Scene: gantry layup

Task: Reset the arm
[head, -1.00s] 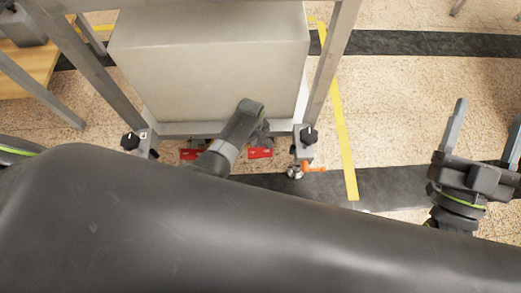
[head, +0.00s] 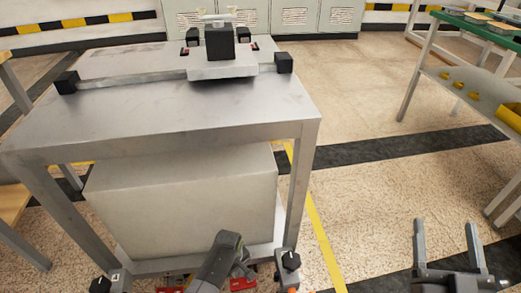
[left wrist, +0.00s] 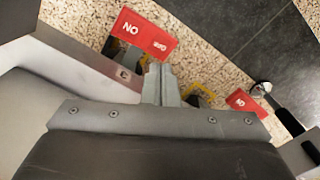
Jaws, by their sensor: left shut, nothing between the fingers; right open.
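My left gripper (head: 222,247) is low in front of the steel table, near its bottom shelf edge. In the left wrist view its fingers (left wrist: 160,72) are together with nothing between them. They point towards the floor beside a red tag (left wrist: 146,34) with white lettering. My right gripper (head: 447,245) is at the lower right of the head view, above the floor. Its two fingers stand apart, and it is empty.
The steel table (head: 160,115) carries a rail and a black block (head: 220,42) on a carriage. A grey box (head: 185,205) sits on its lower shelf. A green-topped bench (head: 480,28) is at the right. Open floor (head: 390,185) lies between.

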